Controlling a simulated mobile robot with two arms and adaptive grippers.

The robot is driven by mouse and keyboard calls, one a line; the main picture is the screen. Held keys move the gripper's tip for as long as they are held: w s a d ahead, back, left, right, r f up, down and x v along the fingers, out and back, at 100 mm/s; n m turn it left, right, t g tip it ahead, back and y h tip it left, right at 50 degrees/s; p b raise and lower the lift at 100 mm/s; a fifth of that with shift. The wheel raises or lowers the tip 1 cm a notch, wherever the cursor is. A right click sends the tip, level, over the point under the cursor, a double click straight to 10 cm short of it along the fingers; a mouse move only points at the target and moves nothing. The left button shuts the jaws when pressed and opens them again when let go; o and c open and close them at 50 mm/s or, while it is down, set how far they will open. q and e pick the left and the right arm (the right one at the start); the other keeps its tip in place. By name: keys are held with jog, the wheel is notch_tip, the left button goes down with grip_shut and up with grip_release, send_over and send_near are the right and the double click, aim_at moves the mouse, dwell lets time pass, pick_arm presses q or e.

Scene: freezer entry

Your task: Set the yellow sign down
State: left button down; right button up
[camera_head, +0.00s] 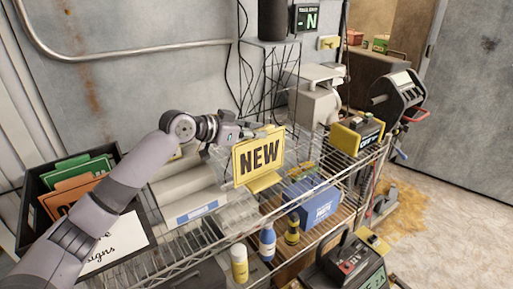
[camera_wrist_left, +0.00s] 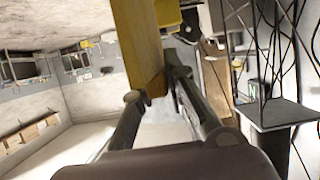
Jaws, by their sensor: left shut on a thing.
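The yellow sign (camera_head: 259,157) reads "NEW" in dark letters and has a small yellow foot at its lower edge. It is upright, above the wire shelf (camera_head: 225,228). My left gripper (camera_head: 238,137) is shut on the sign near its upper left edge. In the left wrist view the sign (camera_wrist_left: 138,45) shows as a yellow slab between the two fingers (camera_wrist_left: 158,95). I cannot tell whether the foot touches the shelf or hangs just above it. My right gripper is not in view.
A blue box (camera_head: 318,200) and bottles (camera_head: 267,240) show below the wire level. A yellow-black device (camera_head: 357,137) and a grey machine (camera_head: 315,97) stand to the right and behind.

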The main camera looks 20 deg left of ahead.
aim_at(260, 156)
pick_arm(q)
notch_tip(260, 156, down, 2)
jog(key=shift+a+f, duration=0.1)
notch_tip(260, 156, down, 3)
jog(key=shift+f+p, duration=0.2)
jog(key=shift+p, duration=0.3)
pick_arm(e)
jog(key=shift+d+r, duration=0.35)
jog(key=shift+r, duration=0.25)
pick_arm(q)
jog(key=shift+f, duration=0.15)
jog(key=c, duration=1.6)
grip_release()
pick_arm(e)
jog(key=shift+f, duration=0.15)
